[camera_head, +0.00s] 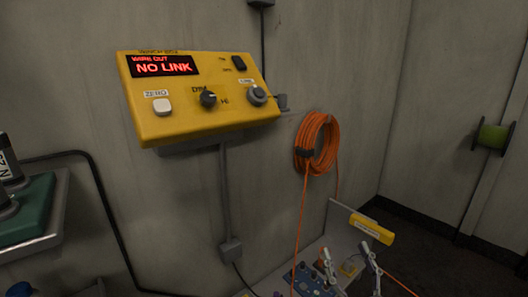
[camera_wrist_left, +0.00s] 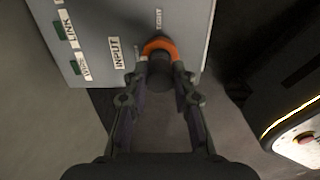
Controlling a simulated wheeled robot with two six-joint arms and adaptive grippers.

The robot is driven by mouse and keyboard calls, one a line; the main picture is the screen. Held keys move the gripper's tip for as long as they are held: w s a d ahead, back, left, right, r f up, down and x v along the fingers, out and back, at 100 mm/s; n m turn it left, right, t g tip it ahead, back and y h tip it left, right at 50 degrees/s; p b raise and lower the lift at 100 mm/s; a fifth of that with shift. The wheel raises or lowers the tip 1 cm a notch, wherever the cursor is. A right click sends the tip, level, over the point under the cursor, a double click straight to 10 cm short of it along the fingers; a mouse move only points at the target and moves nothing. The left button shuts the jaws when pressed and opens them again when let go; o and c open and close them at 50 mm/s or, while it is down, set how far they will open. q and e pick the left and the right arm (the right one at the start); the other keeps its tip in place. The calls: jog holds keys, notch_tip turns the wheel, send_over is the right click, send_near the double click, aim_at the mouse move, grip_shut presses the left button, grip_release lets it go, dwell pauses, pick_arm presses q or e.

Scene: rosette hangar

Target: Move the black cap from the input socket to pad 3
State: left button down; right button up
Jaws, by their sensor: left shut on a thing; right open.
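In the left wrist view the black cap (camera_wrist_left: 160,76) is at the socket beside the label INPUT, on a grey panel (camera_wrist_left: 90,15). An orange ring (camera_wrist_left: 158,44) shows around the far end of the cap. My left gripper (camera_wrist_left: 162,67) is shut on the cap, one finger on each side. I cannot tell whether the cap is still seated. My right gripper (camera_head: 347,258) is open at the bottom of the head view, over a bench (camera_head: 340,215). Pad 3 is not identifiable in either view.
A yellow box (camera_head: 185,122) reading NO LINK is on the wall. An orange cable coil (camera_head: 316,145) hangs right of it, its cable running down to the bench. A blue board (camera_head: 310,282) lies near my right gripper. A green-topped tray (camera_head: 30,215) is at left.

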pick_arm(q)
jog(key=shift+r+p, duration=2.15)
jog(key=shift+p, duration=0.1)
